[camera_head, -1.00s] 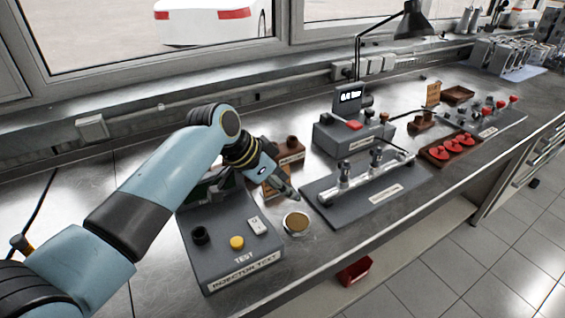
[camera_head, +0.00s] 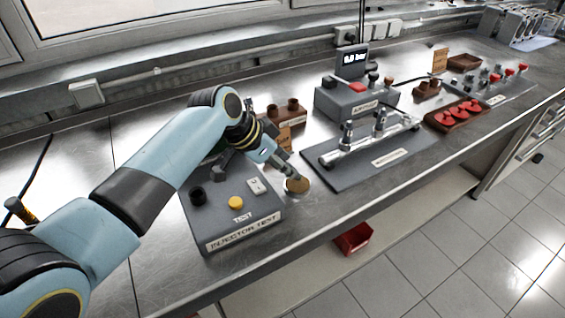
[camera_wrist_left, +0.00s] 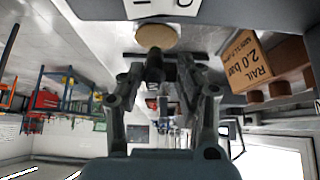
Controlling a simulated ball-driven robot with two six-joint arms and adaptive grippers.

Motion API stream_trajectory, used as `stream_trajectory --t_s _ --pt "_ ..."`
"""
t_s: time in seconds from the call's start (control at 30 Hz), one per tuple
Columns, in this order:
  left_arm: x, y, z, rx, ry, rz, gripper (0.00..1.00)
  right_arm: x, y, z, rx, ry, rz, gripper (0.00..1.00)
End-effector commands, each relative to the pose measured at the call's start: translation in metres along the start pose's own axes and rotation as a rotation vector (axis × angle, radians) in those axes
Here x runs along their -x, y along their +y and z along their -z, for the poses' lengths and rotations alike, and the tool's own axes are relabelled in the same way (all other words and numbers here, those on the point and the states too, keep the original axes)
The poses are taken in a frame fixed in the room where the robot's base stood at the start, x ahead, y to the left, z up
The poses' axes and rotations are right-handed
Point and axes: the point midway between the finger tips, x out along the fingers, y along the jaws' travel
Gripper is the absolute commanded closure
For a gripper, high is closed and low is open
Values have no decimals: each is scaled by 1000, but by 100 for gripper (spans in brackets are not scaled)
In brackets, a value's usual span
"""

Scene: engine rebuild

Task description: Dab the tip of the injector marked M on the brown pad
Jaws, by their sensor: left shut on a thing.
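The brown pad (camera_head: 298,185) is a small round disc on the bench, just right of the injector test box; it also shows at the top of the left wrist view (camera_wrist_left: 156,36). My left gripper (camera_head: 284,166) is over the near side of the bench, right by the pad. It is shut on a dark, slim injector (camera_wrist_left: 154,72), whose end points towards the pad. I cannot read a mark on it, and I cannot tell whether its tip touches the pad. My right gripper is not in view.
The grey injector test box (camera_head: 235,222) with a yellow button stands left of the pad. A brown block (camera_head: 285,113) with holders is behind. A grey plate (camera_head: 375,165) carrying a metal rail lies to the right. A red bin (camera_head: 353,238) is below the bench edge.

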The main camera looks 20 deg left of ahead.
Motion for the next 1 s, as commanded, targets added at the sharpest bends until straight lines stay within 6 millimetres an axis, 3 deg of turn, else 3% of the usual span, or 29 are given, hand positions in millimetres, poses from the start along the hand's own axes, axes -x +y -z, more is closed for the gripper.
stream_trajectory --t_s 1.0 --pt "-6 0 -4 0 1 0 98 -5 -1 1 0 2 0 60"
